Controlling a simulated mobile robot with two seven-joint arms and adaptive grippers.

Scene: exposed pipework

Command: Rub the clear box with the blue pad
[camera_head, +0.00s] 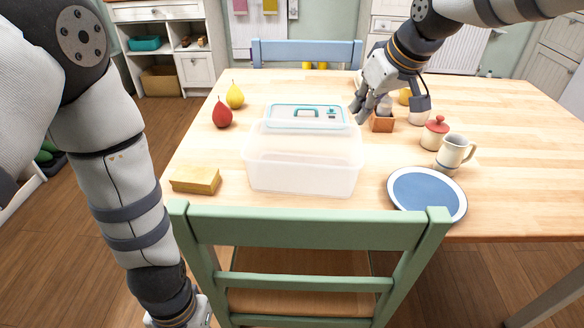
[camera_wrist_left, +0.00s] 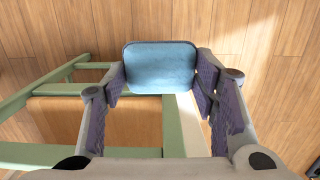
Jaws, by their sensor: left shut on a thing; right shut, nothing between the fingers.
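The clear box (camera_head: 302,168) is a translucent, open-looking tub on the wooden table, near its front edge. A teal-edged clear lid (camera_head: 306,117) shows at its back rim; I cannot tell whether it rests on the box or behind it. The blue pad (camera_wrist_left: 160,67) is held between the fingertips of my left gripper (camera_wrist_left: 159,80), low beside the green chair and away from the box. In the head view only part of that gripper shows at the bottom edge, and the pad is hidden. My right gripper (camera_head: 358,112) is shut and empty, behind and right of the box.
A green chair (camera_head: 310,228) stands in front of the table (camera_head: 500,105). A yellow block (camera_head: 195,180) lies left of the box. A red pear (camera_head: 222,115) and yellow pear (camera_head: 235,96) stand behind it. A blue plate (camera_head: 427,193), mug (camera_head: 453,153) and red-lidded pot (camera_head: 434,134) are at right.

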